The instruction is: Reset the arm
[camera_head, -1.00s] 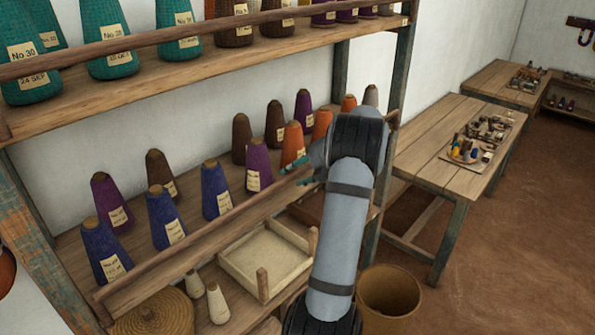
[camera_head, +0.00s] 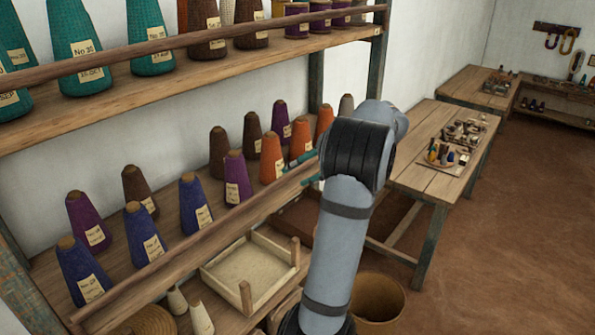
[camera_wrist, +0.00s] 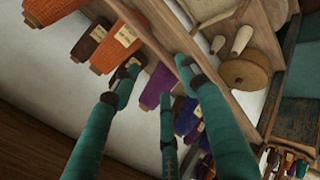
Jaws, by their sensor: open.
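My gripper (camera_head: 300,162) is at the front of the middle shelf, near the orange and purple cones, partly hidden behind my own arm. In the wrist view its teal fingers (camera_wrist: 150,95) are spread apart with nothing held between them. An orange cone (camera_head: 271,158) and a purple cone (camera_head: 237,178) stand upright on the shelf beside the fingers. In the wrist view, the purple cone (camera_wrist: 155,86) and an orange cone (camera_wrist: 118,48) appear beyond the fingers. I cannot tell whether a finger touches a cone.
The shelf rail (camera_head: 200,238) runs along the shelf's front edge. A wooden tray (camera_head: 215,283) sits below, beside pale small cones (camera_head: 201,317). A brown bin (camera_head: 378,300) stands on the floor near my arm. A workbench (camera_head: 412,176) with tools is at the right. The floor farther right is clear.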

